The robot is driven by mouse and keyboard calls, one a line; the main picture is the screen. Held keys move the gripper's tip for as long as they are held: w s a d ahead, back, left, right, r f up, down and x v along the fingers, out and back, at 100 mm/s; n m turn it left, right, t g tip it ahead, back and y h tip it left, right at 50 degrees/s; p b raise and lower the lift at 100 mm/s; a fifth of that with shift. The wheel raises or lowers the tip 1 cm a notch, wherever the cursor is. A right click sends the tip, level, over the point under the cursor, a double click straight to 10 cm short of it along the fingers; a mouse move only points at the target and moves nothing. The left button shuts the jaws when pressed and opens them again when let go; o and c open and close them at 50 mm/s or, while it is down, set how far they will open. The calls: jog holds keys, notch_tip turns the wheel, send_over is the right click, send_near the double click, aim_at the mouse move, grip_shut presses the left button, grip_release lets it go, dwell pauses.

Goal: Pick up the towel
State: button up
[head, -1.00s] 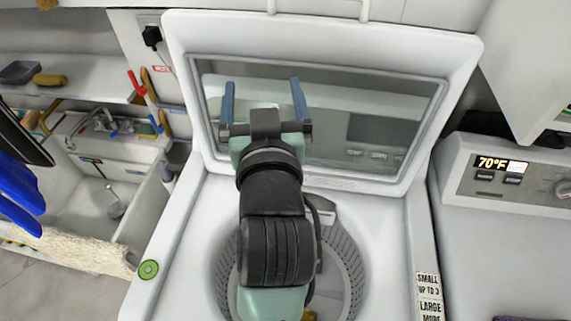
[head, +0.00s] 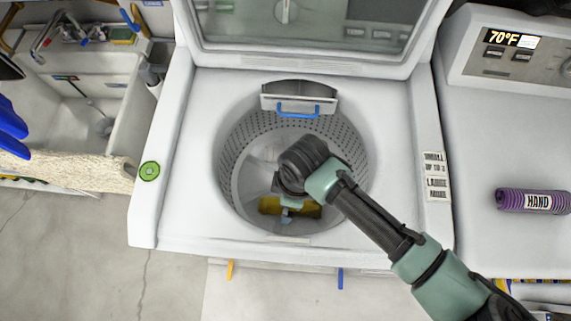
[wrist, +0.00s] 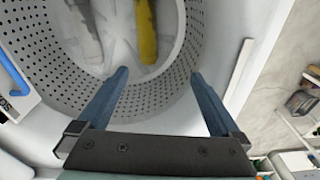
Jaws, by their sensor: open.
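A yellow, cloth-like thing (head: 300,207) lies low in the drum of the open top-loading washer (head: 180,190); it is likely the towel, though I cannot be sure. It also shows at the top of the wrist view (wrist: 147,32), beyond my fingertips. My gripper (wrist: 158,74) is open and empty, with its two blue fingers spread. In the head view my gripper (head: 286,205) points down into the drum, above the yellow thing and partly covering it. The fingers appear apart from it.
The perforated drum wall (wrist: 60,65) surrounds my fingers. The raised lid (head: 300,40) stands behind the opening. A dispenser with a blue handle (head: 297,108) is at the drum's back rim. A purple roll marked HAND (head: 533,201) lies on the machine at right. A sink (head: 140,120) is at left.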

jog(key=shift+n+h, duration=0.5)
jog(key=shift+n, duration=0.1)
jog(key=w+f+b, duration=0.1)
jog(key=f+b, duration=0.2)
jog(key=f, duration=0.3)
jog(key=w+f+b, duration=0.1)
jog(key=f+b, duration=0.3)
jog(key=f, duration=0.1)
jog(key=w+d+f+b, duration=0.1)
jog(key=f+b, duration=0.3)
jog(key=f, duration=0.2)
jog(key=shift+w+f, duration=0.35)
jog(key=shift+w, duration=0.05)
jog(key=shift+a+f+b, duration=0.15)
jog(key=shift+f+b, duration=0.05)
jog(key=shift+f, duration=1.2)
jog(key=shift+a+f+b, duration=0.15)
jog(key=shift+f+b, duration=0.05)
jog(key=shift+f, duration=1.15)
jog(key=shift+c, duration=0.2)
jog(key=shift+r, duration=0.1)
jog(key=c, duration=1.5)
jog(key=shift+o, duration=0.2)
